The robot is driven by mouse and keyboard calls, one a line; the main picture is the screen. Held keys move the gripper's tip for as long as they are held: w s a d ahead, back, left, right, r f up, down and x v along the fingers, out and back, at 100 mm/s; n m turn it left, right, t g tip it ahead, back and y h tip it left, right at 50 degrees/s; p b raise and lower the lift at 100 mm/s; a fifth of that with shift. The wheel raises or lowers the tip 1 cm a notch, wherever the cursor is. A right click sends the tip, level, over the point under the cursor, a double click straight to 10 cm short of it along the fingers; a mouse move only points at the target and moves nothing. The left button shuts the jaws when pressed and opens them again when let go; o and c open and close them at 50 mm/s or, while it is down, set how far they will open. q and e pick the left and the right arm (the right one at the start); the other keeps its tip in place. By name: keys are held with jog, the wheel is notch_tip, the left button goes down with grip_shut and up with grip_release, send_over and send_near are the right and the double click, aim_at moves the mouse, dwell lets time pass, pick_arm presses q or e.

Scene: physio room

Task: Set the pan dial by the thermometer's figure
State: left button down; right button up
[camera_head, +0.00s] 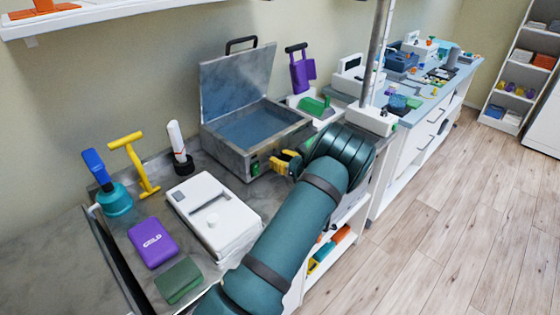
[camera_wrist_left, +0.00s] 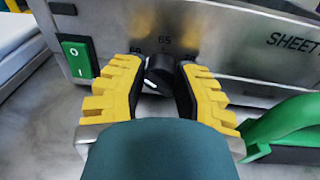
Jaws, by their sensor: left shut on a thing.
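The pan (camera_head: 232,155) is a grey metal box on the counter with its lid raised. A bluish surface shows inside it. In the left wrist view the black dial (camera_wrist_left: 159,68) is on the pan's front panel (camera_wrist_left: 240,38), below the printed figure 65; another figure to its left is partly covered. My left gripper (camera_head: 284,163) is at the front of the pan, its yellow fingers (camera_wrist_left: 160,82) shut on the dial from both sides. The dial's exact setting is hard to read. A white stick in a black base (camera_head: 178,148) may be the thermometer; no figure is legible. My right gripper is not in view.
A green switch (camera_wrist_left: 77,58) is left of the dial. A white box (camera_head: 215,215), purple pack (camera_head: 152,242), green block (camera_head: 179,280), yellow T-shaped tool (camera_head: 138,165) and teal bottle (camera_head: 115,200) are at left. A green-handled thing (camera_wrist_left: 285,125) is close on the right.

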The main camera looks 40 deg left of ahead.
pick_arm(q)
jog(key=shift+n, duration=0.6)
jog(key=shift+r, duration=0.1)
jog(key=c, duration=0.6)
grip_release()
jog(key=shift+a, duration=0.1)
jog(key=d, duration=0.8)
jog(key=d+r, duration=0.1)
jog(key=d, duration=0.3)
jog(key=shift+s, duration=0.2)
